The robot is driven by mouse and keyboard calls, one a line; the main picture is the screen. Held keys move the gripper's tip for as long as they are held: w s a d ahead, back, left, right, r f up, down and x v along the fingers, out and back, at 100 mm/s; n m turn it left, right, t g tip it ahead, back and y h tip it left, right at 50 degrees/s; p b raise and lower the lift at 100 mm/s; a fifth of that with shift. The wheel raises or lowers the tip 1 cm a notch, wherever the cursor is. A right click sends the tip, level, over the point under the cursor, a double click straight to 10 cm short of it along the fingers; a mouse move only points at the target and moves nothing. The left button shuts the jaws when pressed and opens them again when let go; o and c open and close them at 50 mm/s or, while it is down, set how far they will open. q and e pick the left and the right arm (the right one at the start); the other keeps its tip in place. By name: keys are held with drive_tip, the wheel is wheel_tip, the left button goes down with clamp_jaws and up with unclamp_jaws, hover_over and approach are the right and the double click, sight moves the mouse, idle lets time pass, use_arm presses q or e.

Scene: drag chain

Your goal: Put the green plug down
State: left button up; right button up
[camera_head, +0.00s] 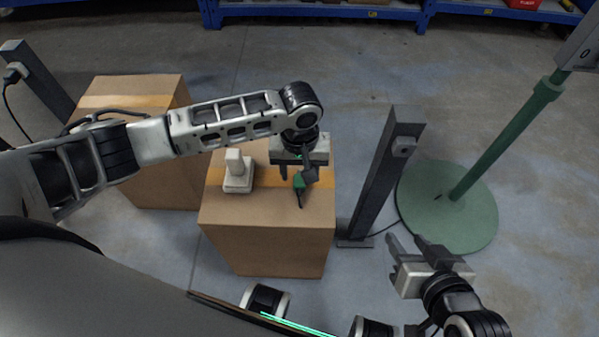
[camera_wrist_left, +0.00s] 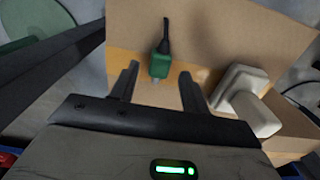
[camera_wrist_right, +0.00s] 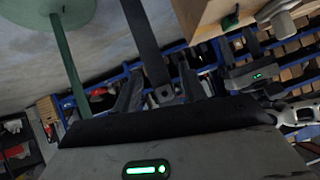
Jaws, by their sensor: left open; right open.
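The green plug (camera_head: 299,181) with its short black cable end lies on top of the middle cardboard box (camera_head: 262,213). In the left wrist view the plug (camera_wrist_left: 161,64) shows between and beyond the spread fingers. My left gripper (camera_head: 296,175) is open above the box, with the plug close to its fingertips and no finger visibly closed on it. Whether a finger touches the plug I cannot tell. My right gripper (camera_head: 405,243) is open and empty, low at the right, apart from the box. The plug (camera_wrist_right: 231,19) also shows in the right wrist view.
A white device (camera_head: 238,175) stands on the same box, left of the plug. A dark post (camera_head: 380,180) with a small socket box (camera_head: 403,146) stands right of it. A green round stand (camera_head: 447,210) is further right. Another box (camera_head: 140,90) stands left.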

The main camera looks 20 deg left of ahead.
sight(300, 180)
use_arm(q)
wheel_tip(300, 180, up, 10)
drive_tip(key=p, duration=0.2)
drive_tip(key=shift+p, duration=0.3)
use_arm(e)
wheel_tip(300, 180, up, 6)
drive_tip(key=d+t, duration=0.1)
drive_tip(key=shift+s+d, duration=0.15)
drive_tip(key=shift+s, duration=0.25)
use_arm(q)
drive_tip(key=shift+d, duration=0.1)
drive_tip(key=s+d+r+m+t+h+p, duration=0.2)
drive_tip(key=s+d+m+t+h+p, duration=0.35)
drive_tip(key=d, duration=0.45)
drive_tip(key=s+a+r+t+y+p, duration=0.1)
drive_tip(key=s+a+r+t+p, duration=0.1)
drive_tip(key=a, duration=0.4)
drive_tip(key=s+a+r+t+y+p, duration=0.1)
drive_tip(key=s+a+r+t+p, duration=0.1)
drive_tip(key=s+a+t+p, duration=0.1)
drive_tip(key=s+a+p, duration=0.1)
drive_tip(key=a, duration=0.1)
drive_tip(key=shift+s+a+r, duration=0.25)
drive_tip(key=shift+a+r, duration=0.05)
drive_tip(key=shift+a, duration=0.1)
use_arm(e)
wheel_tip(300, 180, up, 7)
drive_tip(key=d+h, duration=0.1)
drive_tip(key=shift+s+d+m, duration=0.2)
drive_tip(key=shift+m, duration=0.1)
